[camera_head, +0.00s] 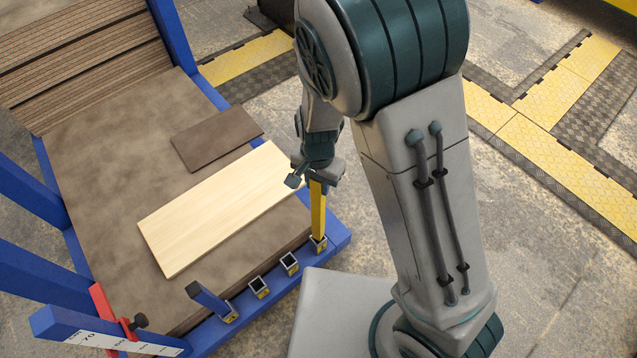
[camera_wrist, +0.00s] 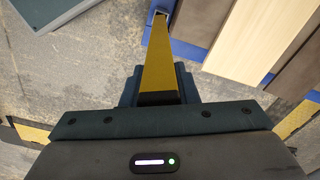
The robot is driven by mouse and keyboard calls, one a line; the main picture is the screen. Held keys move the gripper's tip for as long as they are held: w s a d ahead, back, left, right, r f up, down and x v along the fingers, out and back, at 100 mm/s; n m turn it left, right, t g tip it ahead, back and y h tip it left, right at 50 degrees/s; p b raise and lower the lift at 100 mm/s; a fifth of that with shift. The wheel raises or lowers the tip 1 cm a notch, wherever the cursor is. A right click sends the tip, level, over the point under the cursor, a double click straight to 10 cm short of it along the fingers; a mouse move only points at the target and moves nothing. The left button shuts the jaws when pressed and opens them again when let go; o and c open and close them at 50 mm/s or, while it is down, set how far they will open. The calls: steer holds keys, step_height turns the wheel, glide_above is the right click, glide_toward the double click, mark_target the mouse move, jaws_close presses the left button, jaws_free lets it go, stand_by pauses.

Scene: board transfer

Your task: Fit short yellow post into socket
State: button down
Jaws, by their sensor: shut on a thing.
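The short yellow post (camera_head: 318,210) stands roughly upright at the right end of the blue rail. Its lower end meets the mouth of the rightmost small metal socket (camera_head: 318,244). I cannot tell how deep it sits inside. My gripper (camera_head: 317,180) is shut on the upper end of the post. In the wrist view, the post (camera_wrist: 159,60) runs away from my gripper (camera_wrist: 160,93) and narrows toward the socket (camera_wrist: 160,15) at the top. The gripper hides the post's upper end.
Two empty sockets (camera_head: 289,264) and one with a short blue post (camera_head: 208,299) line the blue rail. A pale board (camera_head: 215,210) and a dark brown board (camera_head: 217,138) lie on the brown deck (camera_head: 105,175). A blue arm with a white scale (camera_head: 95,335) is at lower left.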

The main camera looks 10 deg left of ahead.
steer(key=shift+r, duration=0.1)
steer(key=shift+f+b, duration=0.35)
steer(key=shift+f, duration=0.3)
steer(key=c, duration=1.1)
jaws_free()
step_height(320, 180, up, 13)
steer(key=p, duration=0.4)
steer(key=shift+r, duration=0.2)
steer(key=s+d+r+n, duration=0.1)
steer(key=s+d+r, duration=0.1)
steer(key=d+r, duration=0.2)
steer(key=s+d+r+n+t, duration=0.1)
steer(key=s+d+r, duration=0.2)
steer(key=d, duration=0.8)
steer(key=s+d+r+n, duration=0.1)
steer(key=d+r, duration=0.3)
steer(key=d, duration=0.4)
steer(key=shift+s+r+n+t, duration=0.15)
steer(key=shift+s+r+t, duration=0.05)
steer(key=shift+s, duration=0.2)
steer(key=shift+s+r+n+t, duration=0.15)
steer(key=shift+s+t, duration=0.05)
steer(key=shift+s, duration=0.15)
